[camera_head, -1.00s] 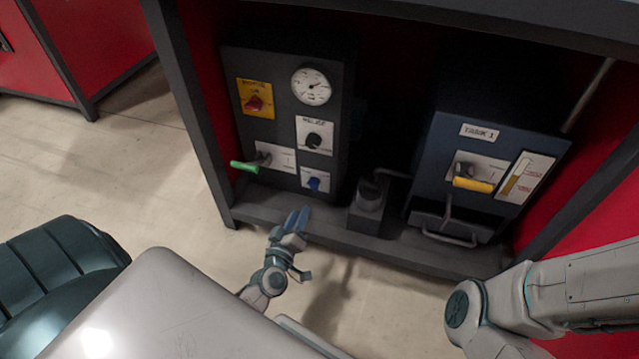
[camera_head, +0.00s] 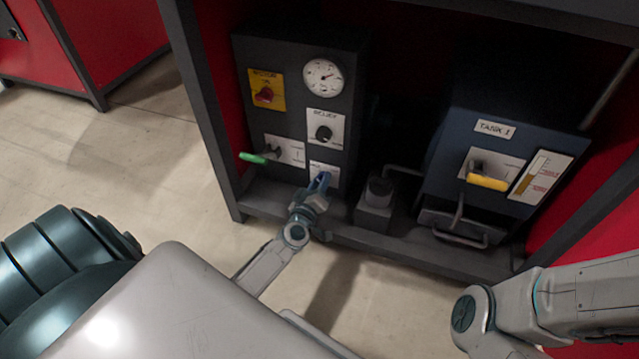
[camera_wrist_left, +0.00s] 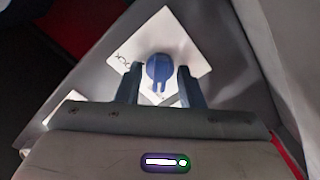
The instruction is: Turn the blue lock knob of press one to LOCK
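The blue lock knob (camera_wrist_left: 159,68) sits on a white plate (camera_wrist_left: 180,35) low on the dark press panel. In the left wrist view its pointer faces toward the gripper, and part of a printed word shows at the plate's left. My left gripper (camera_wrist_left: 160,84) is open, with one blue finger on each side of the knob and a gap visible on both sides. In the head view the left gripper (camera_head: 320,183) is at the knob's plate (camera_head: 325,170) and mostly hides the knob. My right arm (camera_head: 540,310) is at the lower right, its gripper out of frame.
Above the knob are a black knob (camera_head: 324,133), a gauge (camera_head: 323,77) and a red switch (camera_head: 265,95). A green-handled lever (camera_head: 252,158) sticks out at the left. The blue tank unit (camera_head: 480,150) with a yellow handle (camera_head: 487,182) stands to the right.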

